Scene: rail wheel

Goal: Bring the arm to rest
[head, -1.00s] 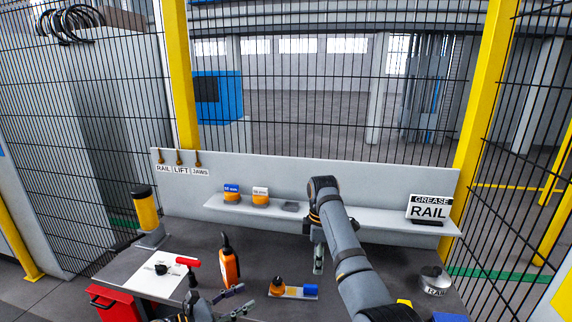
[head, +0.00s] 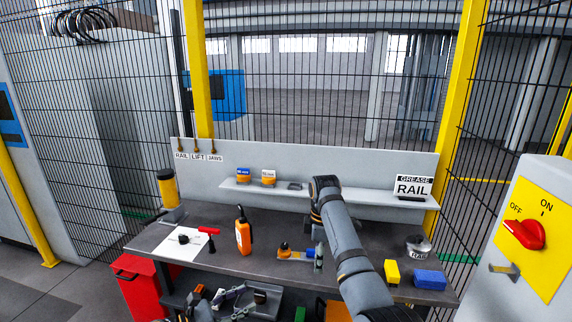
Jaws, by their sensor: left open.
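My right arm reaches in from the bottom right over the grey workbench (head: 215,262). Its gripper (head: 319,262) points down in front of the bench shelf, beside a small orange-and-blue item (head: 290,254) on the bench. The arm partly hides this gripper, and its fingers are too small to read. My left gripper (head: 238,297) is at the bottom, low in front of the bench's front edge. Its dark fingers are spread apart, with nothing seen between them.
An orange bottle (head: 243,236), a red-handled tool (head: 209,236) on white paper, a grease tin (head: 418,246), a yellow block (head: 391,272) and a blue block (head: 429,279) occupy the bench. A red cabinet (head: 138,290) stands left; a switch panel (head: 545,235) stands right.

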